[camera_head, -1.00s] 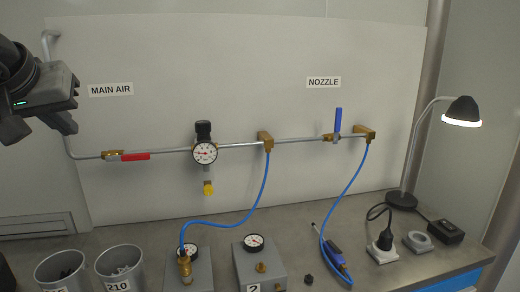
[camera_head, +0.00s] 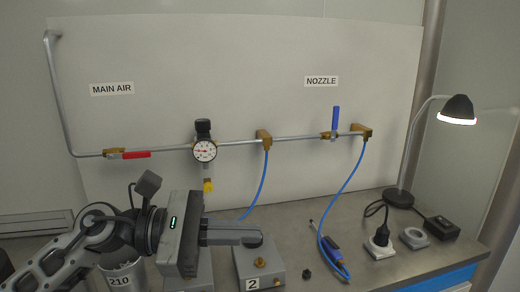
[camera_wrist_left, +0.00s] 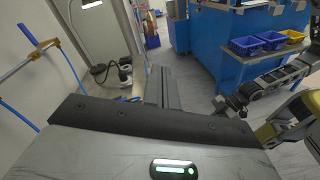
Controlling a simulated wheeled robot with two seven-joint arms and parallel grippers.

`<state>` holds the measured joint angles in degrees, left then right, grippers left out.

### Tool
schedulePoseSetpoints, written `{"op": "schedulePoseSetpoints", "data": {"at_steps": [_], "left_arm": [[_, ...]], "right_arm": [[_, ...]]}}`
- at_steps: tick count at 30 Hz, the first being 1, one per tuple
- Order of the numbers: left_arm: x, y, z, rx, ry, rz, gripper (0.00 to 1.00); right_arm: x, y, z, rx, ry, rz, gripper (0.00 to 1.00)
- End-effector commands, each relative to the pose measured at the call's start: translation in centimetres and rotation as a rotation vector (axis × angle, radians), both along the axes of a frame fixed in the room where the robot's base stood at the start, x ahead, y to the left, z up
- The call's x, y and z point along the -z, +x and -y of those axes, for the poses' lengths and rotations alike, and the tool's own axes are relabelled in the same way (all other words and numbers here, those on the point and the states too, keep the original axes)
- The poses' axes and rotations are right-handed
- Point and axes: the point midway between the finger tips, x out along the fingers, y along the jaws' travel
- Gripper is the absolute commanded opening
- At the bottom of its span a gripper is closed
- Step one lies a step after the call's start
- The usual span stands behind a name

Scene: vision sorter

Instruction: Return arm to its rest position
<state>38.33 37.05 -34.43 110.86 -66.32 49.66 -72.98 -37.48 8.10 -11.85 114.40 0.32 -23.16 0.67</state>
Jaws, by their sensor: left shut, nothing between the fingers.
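My left gripper (camera_head: 256,238) is in the lower middle of the head view, its fingers pointing right. It is shut with nothing in it, held in front of the bench. It blocks most of the left grey box and part of the metal cup labelled 210 (camera_head: 120,277). The box labelled 2 (camera_head: 262,268) is partly behind the fingers; I cannot tell the gap. In the left wrist view, the gripper's dark body fills the bottom. A dark arm at the right of that view, likely my right one, ends in a gripper (camera_wrist_left: 232,105) too small to read.
Pipes with a gauge (camera_head: 204,151), red handle (camera_head: 136,155) and blue handle (camera_head: 336,119) run along the wall panel. A blue hose (camera_head: 350,185) hangs to the bench. A lamp (camera_head: 458,109), plug (camera_head: 381,242) and grey ring (camera_head: 413,238) are at right. Bins (camera_wrist_left: 258,43) show in the wrist view.

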Motion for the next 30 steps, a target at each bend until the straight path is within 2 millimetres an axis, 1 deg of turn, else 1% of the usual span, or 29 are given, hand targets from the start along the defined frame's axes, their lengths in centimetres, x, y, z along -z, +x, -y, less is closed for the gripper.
{"op": "schedulePoseSetpoints", "data": {"at_steps": [1,2,3,5,6,8,9,11,12,14,15,16,17,18,21,24,27,30], "left_arm": [[0.6,-0.3,0.6,-0.030,-0.172,-0.238,0.00],[0.7,-0.2,0.5,-0.051,-0.272,-0.377,0.00],[1.1,0.2,0.3,-0.080,-0.404,-0.567,0.00],[2.3,1.1,-0.7,-0.127,-0.601,-0.857,0.00],[3.7,1.7,-1.6,-0.159,-0.733,-1.052,0.00],[6.5,2.5,-3.3,-0.212,-0.937,-1.345,0.00],[8.9,2.8,-4.5,-0.248,-1.076,-1.536,0.00],[13.2,2.7,-6.4,-0.304,-1.290,-1.811,0.00],[16.0,2.2,-7.5,-0.340,-1.422,-1.967,0.00],[20.2,1.0,-8.9,-0.392,-1.616,-2.173,0.00],[22.9,-0.2,-9.7,-0.427,-1.744,-2.292,0.00],[24.9,-1.2,-10.2,-0.452,-1.839,-2.374,0.00],[26.7,-2.3,-10.6,0.474,1.917,2.429,0.00],[28.9,-3.8,-11.1,0.460,1.858,2.294,0.00],[33.2,-7.6,-11.9,0.434,1.741,2.013,0.00],[35.8,-10.5,-12.2,0.415,1.666,1.822,0.00],[37.1,-12.3,-12.3,0.402,1.624,1.720,0.00],[37.6,-12.8,-12.3,0.398,1.610,1.684,0.00]], "right_arm": [[0.1,-0.1,0.0,0.000,-0.001,-0.003,0.00],[0.1,-0.1,0.0,0.000,-0.001,-0.004,0.00],[0.2,-0.1,0.0,0.000,-0.001,-0.006,0.00],[0.3,-0.2,0.0,0.000,-0.002,-0.007,0.00],[0.3,-0.2,0.0,0.000,-0.002,-0.008,0.00],[0.3,-0.2,0.0,0.000,-0.002,-0.009,0.00],[0.3,-0.2,0.0,0.000,-0.002,-0.010,0.00],[0.3,-0.2,0.0,0.000,-0.002,-0.010,0.00],[0.3,-0.2,0.0,0.000,-0.002,-0.010,0.00],[0.4,-0.2,0.0,0.000,-0.002,-0.010,0.00],[0.3,-0.2,0.0,0.000,-0.002,-0.010,0.00],[0.3,-0.2,0.0,0.000,-0.002,-0.010,0.00],[0.3,-0.3,0.0,0.000,-0.002,-0.010,0.00],[0.3,-0.2,0.0,0.000,-0.002,-0.010,0.00],[0.3,-0.2,0.0,0.000,-0.002,-0.010,0.00],[0.3,-0.2,0.0,0.000,-0.002,-0.010,0.00],[0.3,-0.2,0.0,-0.001,-0.002,-0.009,0.00],[0.2,-0.2,0.0,-0.001,-0.001,-0.007,0.00]]}}
